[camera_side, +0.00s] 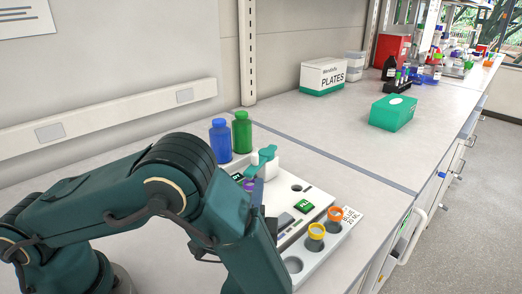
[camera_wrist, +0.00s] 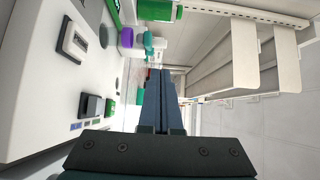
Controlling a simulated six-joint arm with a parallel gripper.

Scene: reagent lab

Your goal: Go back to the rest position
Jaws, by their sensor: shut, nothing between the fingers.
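My gripper (camera_wrist: 160,76) shows in the wrist view with its two long dark fingers side by side, shut, and nothing between them. In the side view my dark green arm reaches across the front left, and I cannot make out the gripper there. A white instrument (camera_side: 336,238) with several round wells stands beside the arm on the bench; its panel fills the left of the wrist view (camera_wrist: 40,100). An orange-topped vial (camera_side: 334,214) and a yellow-topped vial (camera_side: 317,231) stand in its wells. The fingers are apart from these.
A blue bottle (camera_side: 220,141) and a green bottle (camera_side: 242,132) stand behind the instrument. A teal-topped item (camera_side: 262,156) is near them. A green box (camera_side: 392,113) and a plates box (camera_side: 323,77) stand farther back. The bench between is clear.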

